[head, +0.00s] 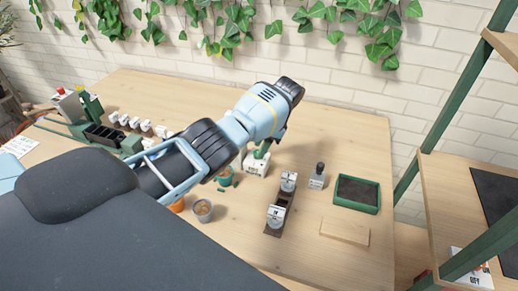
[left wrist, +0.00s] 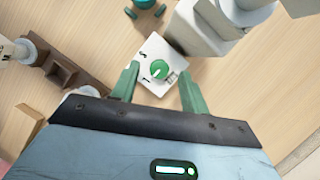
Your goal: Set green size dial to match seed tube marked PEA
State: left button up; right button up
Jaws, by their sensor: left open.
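The green size dial (left wrist: 160,69) sits on top of a small white box (left wrist: 152,50) with dark marks around it; a pale pointer line shows on the dial. In the head view the white box (head: 256,168) stands on the table under my left gripper (head: 262,148). My left gripper (left wrist: 159,76) is open, its green fingers on either side of the dial in the left wrist view; I cannot tell if they touch it. White labelled pieces, perhaps seed tubes, stand in a dark rack (head: 283,202); their labels are too small to read. My right gripper is not in view.
A grey bottle-like piece (head: 317,177) and a green tray of dark soil (head: 357,194) stand to the right. A wooden block (head: 344,232) lies in front of the tray. A small cup (head: 202,210) and green stand (head: 225,178) are left of the rack.

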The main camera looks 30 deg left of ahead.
aim_at(268, 156)
pick_arm(q)
jog(key=shift+v, duration=2.95)
jog(key=shift+s, duration=0.1)
